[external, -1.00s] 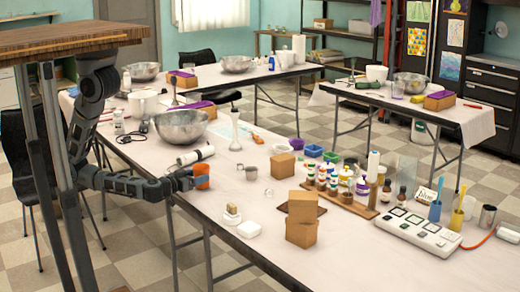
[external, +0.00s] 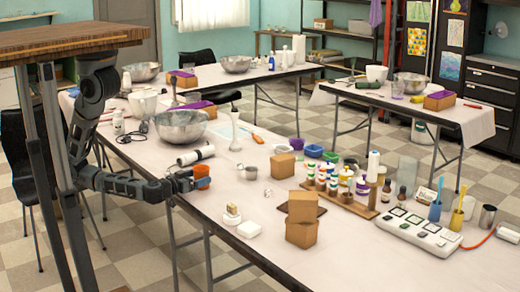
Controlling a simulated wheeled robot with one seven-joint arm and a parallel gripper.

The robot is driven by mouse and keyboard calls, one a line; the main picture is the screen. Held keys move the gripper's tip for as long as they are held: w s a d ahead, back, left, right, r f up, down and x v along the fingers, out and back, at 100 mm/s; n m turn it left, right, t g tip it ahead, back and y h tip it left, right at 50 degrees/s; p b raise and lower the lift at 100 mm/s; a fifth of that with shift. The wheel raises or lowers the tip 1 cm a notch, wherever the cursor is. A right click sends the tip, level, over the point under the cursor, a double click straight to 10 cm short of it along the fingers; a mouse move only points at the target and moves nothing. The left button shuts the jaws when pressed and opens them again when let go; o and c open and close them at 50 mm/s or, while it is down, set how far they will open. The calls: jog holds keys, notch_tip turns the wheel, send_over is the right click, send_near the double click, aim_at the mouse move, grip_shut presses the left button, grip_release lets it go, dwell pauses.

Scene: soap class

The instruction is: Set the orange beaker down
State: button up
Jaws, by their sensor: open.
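The orange beaker (external: 202,174) is at the near left edge of the long white table (external: 230,193), in front of the white cylinder. My gripper (external: 190,180) reaches in from the left, with its fingers at the beaker's left side. The jaws are open. The beaker looks slightly tilted. The fingers hide part of its left side and base, so I cannot tell whether it rests fully on the table or still touches a finger.
A white cylinder (external: 196,156) lies just behind the beaker, with a metal bowl (external: 181,127) beyond. A small metal cup (external: 250,173) stands to the right. Cardboard boxes (external: 301,234) and a white soap dish (external: 249,230) are nearer the front. Bare tabletop lies between the beaker and the soap dish.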

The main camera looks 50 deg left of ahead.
jog(key=s, duration=0.2)
jog(key=s+b, duration=0.1)
jog(key=s, duration=0.2)
jog(key=s+d, duration=0.1)
jog(key=s, duration=0.1)
jog(key=shift+s+r, duration=0.2)
jog(key=shift+r, duration=0.1)
